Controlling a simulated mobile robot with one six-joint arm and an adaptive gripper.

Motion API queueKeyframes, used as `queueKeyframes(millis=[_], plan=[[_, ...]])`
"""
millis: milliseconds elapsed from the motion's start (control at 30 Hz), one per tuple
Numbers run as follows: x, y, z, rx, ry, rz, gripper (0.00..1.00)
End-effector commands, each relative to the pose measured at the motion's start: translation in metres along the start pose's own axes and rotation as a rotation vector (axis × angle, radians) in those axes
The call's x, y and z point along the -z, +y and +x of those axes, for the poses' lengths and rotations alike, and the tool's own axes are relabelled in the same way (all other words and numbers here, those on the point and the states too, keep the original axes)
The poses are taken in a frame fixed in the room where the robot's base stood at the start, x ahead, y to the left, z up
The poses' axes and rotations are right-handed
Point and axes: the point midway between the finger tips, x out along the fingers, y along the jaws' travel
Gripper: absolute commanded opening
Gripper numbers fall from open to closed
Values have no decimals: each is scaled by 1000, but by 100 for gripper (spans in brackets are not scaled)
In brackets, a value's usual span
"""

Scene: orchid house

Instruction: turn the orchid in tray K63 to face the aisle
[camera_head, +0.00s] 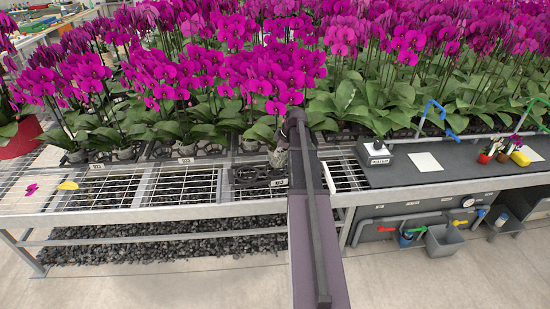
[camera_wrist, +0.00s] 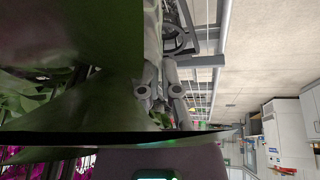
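In the head view my arm reaches over the bench front, and my gripper (camera_head: 281,150) is low among the leaves behind a black tray (camera_head: 250,178) with a small label whose text I cannot read. A magenta orchid (camera_head: 283,90) rises just behind the gripper; a greyish pot (camera_head: 277,158) shows partly beside it. In the wrist view my gripper (camera_wrist: 162,90) has its fingers close to a pale upright surface (camera_wrist: 152,35), perhaps the pot. Large green leaves (camera_wrist: 75,60) cover the left half. Whether the fingers touch or grip the pot is hidden. I cannot tell which tray is K63.
Dense magenta orchids stand behind and on both sides. The slatted bench (camera_head: 110,190) has free room at the front left, with a fallen flower (camera_head: 32,189) and a yellow leaf (camera_head: 68,185). A dark worktop (camera_head: 440,165) lies right, with a white paper (camera_head: 425,162) and small pots.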

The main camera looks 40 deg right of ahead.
Motion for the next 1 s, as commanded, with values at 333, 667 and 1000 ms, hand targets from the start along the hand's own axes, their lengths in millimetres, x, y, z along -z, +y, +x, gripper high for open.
queueKeyframes(millis=[333, 667, 1000], plan=[[-6, 11, 37, -8, 5, -26, 0], [-6, 15, 45, -12, 6, -35, 0], [-6, 14, 46, -12, 6, -36, 0]])
